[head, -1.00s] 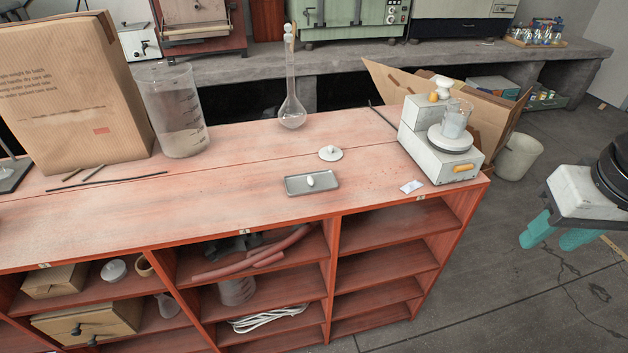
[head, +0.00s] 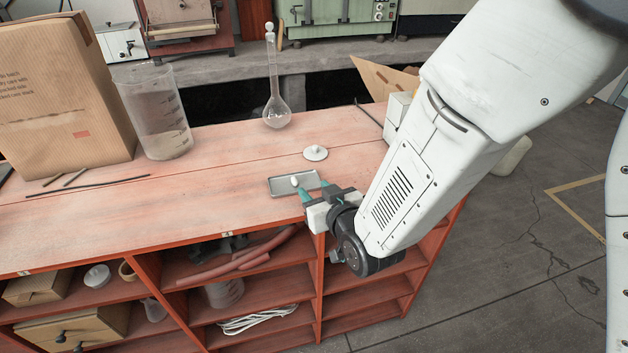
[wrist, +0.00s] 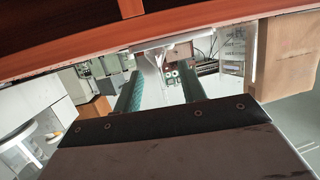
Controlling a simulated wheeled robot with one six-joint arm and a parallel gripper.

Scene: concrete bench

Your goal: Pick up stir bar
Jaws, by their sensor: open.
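The stir bar is a small white capsule (head: 295,181) lying in a shallow grey metal tray (head: 279,187) near the bench's front edge. My gripper (head: 315,191) is at the tray's right front side in the head view, its teal fingers apart and nothing seen between them. The stir bar is just left of the fingertips; I cannot tell the height gap. My arm and gripper hide the tray's right end. In the wrist view the two fingers (wrist: 160,88) stand apart; I cannot make out the stir bar there.
A white knobbed lid-like disc (head: 315,153) sits behind the tray. A volumetric flask (head: 277,112), a large beaker (head: 160,115) and a cardboard package (head: 65,95) stand farther left. Thin rods (head: 95,186) lie at left. My arm mostly hides the white apparatus (head: 396,112) at right.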

